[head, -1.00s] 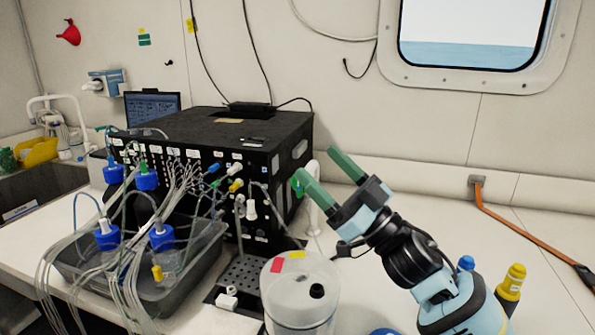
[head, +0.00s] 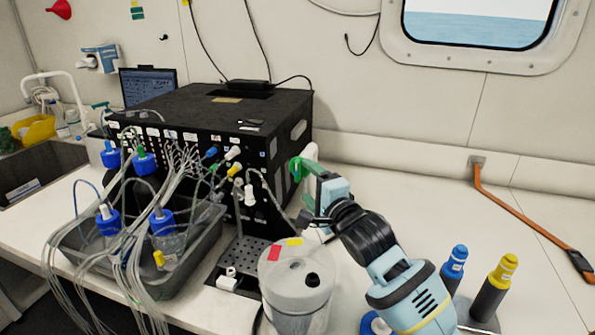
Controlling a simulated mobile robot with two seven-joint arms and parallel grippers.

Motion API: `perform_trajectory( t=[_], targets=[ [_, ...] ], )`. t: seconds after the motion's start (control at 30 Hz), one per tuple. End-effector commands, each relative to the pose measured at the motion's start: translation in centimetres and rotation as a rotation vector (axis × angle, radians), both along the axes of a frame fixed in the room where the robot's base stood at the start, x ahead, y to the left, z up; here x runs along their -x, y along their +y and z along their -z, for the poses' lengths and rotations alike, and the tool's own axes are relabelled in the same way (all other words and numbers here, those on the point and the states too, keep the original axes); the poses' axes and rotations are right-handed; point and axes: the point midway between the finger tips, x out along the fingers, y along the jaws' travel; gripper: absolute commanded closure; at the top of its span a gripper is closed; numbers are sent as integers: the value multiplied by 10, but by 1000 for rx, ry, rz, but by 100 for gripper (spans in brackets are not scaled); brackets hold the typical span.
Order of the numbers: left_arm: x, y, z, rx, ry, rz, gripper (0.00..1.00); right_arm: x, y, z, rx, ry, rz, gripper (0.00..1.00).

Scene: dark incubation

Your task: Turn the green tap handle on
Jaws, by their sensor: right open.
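The green tap handle (head: 296,174) shows at the right side of the black box, by a white tap (head: 311,152) standing behind my right gripper. My right gripper (head: 304,164) comes in from the lower right. Its green fingers point up and left and are open, with the tips right at the handle. The handle and fingers are of similar green and overlap, so I cannot tell whether they touch. The tap's lower part is hidden behind the gripper. My left gripper is out of view.
The black box (head: 205,108) with many tubes stands to the left. A grey tub (head: 85,262) of blue-capped bottles and a white canister (head: 296,296) stand in front. A blue-topped bottle (head: 454,266) and a yellow-topped bottle (head: 492,290) stand at right.

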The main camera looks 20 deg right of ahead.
Motion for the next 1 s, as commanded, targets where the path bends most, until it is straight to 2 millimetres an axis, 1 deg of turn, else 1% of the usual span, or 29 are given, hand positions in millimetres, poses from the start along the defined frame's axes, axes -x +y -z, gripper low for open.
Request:
perform_trajectory(
  t=[0.03, 0.2, 0.3, 0.43, 0.6, 0.9, 0.97, 1.0],
  targets=[
    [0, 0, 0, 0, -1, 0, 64, -7, 1, -1, 4, -2, 1, 27],
    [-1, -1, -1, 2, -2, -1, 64, -32, 6, -1, 5, -2, 1, 27],
    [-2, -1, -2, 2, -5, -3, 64, -44, 8, -2, 4, -3, 1, 27],
    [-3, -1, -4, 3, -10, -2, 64, -55, 10, -2, 3, -4, 1, 27],
    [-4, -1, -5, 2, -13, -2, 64, -62, 12, -2, 5, -3, 0, 27],
    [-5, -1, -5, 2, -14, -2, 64, -63, 12, -1, 4, -3, 0, 27],
    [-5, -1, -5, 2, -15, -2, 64, -63, 12, -1, 4, -3, 0, 34],
    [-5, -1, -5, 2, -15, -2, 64, -63, 12, -1, 4, -3, 0, 39]
  ],
)
